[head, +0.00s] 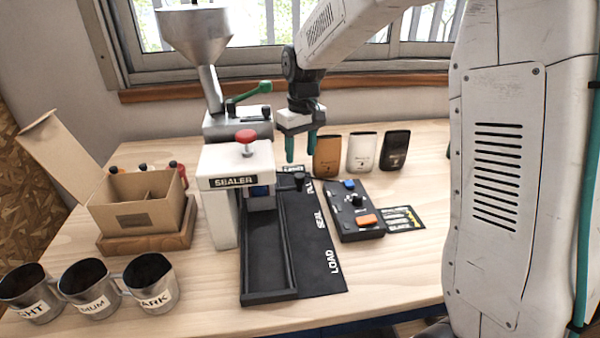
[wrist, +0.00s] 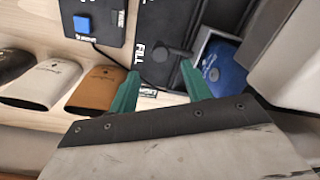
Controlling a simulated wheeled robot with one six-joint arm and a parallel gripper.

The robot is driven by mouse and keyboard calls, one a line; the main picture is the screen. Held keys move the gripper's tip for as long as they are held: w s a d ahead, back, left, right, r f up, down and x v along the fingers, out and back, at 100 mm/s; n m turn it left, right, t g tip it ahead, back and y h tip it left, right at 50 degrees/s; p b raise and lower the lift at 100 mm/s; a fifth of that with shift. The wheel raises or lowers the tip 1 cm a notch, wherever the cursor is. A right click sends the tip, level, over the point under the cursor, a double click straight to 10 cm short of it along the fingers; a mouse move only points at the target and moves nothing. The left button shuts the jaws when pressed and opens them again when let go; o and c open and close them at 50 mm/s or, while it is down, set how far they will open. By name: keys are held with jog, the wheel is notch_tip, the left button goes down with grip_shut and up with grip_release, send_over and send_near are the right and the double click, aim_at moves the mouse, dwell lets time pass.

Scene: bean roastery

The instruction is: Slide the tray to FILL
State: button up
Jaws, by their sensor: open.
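A long black tray track (head: 268,296) runs front to back, with a black strip (head: 321,270) beside it marked LOAD, SEAL and FILL from front to back. A dark knob (head: 299,181) stands near the FILL word; it also shows in the wrist view (wrist: 179,56). A grey tray (wrist: 200,44) holding a blue pouch (wrist: 226,70) lies next to the knob; in the head view the sealer mostly hides it. My gripper (head: 300,160) is open and empty, pointing down just behind and above the knob. In the wrist view its green fingertips (wrist: 160,70) are near the knob, apart from it.
The white sealer (head: 235,165) with a red knob stands over the track's left side. A control box (head: 345,208) lies at the right. Three pouches (head: 361,152) stand behind it. A cardboard box (head: 135,215) and three metal cups (head: 90,290) are at the left.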

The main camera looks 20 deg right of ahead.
aim_at(300, 175)
notch_tip(300, 175, down, 7)
jog(key=shift+s+a+f, duration=0.1)
jog(key=shift+a, duration=0.05)
